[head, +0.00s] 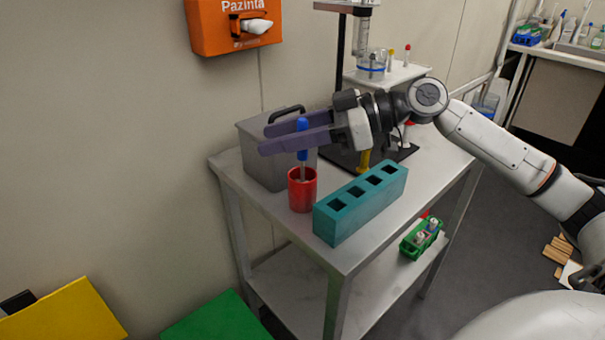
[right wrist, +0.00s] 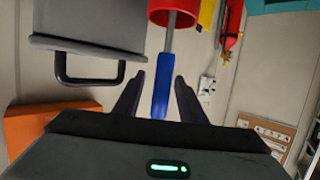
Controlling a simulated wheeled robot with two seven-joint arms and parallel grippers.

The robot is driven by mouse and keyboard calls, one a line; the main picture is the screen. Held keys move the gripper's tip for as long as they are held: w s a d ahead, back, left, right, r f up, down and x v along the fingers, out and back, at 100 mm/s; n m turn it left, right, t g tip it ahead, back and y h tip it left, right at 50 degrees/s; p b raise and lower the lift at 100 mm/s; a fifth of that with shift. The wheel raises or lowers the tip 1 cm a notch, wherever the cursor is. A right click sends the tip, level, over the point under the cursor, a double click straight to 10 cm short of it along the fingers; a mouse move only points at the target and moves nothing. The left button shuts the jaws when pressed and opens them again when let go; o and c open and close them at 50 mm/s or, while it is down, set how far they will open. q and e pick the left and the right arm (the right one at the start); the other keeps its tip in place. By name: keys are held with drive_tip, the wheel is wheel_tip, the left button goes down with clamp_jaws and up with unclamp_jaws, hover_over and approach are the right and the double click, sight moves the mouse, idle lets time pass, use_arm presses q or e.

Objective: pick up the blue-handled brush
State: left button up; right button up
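The blue-handled brush (head: 302,154) stands upright, handle up, in a red cup (head: 302,190) on the metal table. Its lower end is hidden in the cup. My right gripper (head: 285,134) comes in from the right, with its two purple fingers on either side of the handle. In the right wrist view the blue handle (right wrist: 163,88) lies between the dark fingers (right wrist: 160,82), with a visible gap at each side, so the gripper is open. The red cup (right wrist: 172,14) shows at the top there. My left gripper is not in view.
A teal block with square holes (head: 360,203) stands right of the cup. A grey box with a black handle (head: 258,168) stands close behind it. A stand (head: 341,65) is at the back. A green tray (head: 408,245) sits on the lower shelf.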

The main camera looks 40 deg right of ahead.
clamp_jaws()
